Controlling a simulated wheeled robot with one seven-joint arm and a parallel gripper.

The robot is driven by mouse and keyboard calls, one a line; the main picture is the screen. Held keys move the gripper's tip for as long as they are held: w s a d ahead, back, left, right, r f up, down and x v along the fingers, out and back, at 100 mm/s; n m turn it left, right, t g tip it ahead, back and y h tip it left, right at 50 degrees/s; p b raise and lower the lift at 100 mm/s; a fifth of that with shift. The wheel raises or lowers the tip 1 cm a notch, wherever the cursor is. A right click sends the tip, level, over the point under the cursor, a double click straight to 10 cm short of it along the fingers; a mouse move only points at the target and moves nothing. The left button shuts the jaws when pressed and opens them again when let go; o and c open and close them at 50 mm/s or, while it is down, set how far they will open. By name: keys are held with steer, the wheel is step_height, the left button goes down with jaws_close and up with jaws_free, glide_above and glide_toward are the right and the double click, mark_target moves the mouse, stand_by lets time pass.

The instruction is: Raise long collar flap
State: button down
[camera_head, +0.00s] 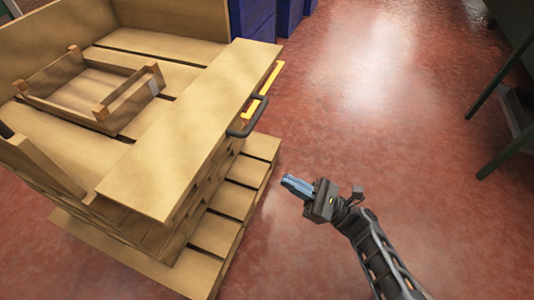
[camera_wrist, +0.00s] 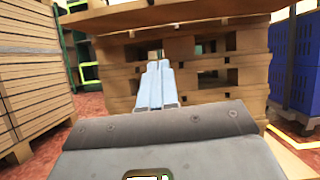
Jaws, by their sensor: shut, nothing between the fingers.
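The long collar flap (camera_head: 190,135) is a wide plywood board folded outward along the near right side of the wooden collar. A dark bar handle (camera_head: 247,117) sits on its outer edge. In the wrist view the flap's edge (camera_wrist: 190,14) crosses the top of the picture, above the fingers. My gripper (camera_head: 287,181) has blue fingers and is shut and empty. It is to the right of the flap and apart from it, with the fingers pointing toward the pallet stack. The fingertips also show in the wrist view (camera_wrist: 154,68).
Stacked wooden pallets (camera_head: 212,248) stand under the flap and stick out beneath it. A small wooden crate (camera_head: 95,90) lies inside the collar. Blue crates (camera_head: 258,18) stand behind. A green-framed table (camera_head: 505,75) is at the right. Red floor around my arm is clear.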

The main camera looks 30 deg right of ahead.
steer(key=w+a+r+t+b, duration=0.1)
steer(key=w+a+r+b, duration=0.1)
steer(key=w+r, duration=0.6)
steer(key=shift+a+r+m+y, duration=0.3)
steer(key=shift+a+r+m, duration=0.15)
steer(key=shift+r, duration=0.65)
steer(key=shift+w+r, duration=0.1)
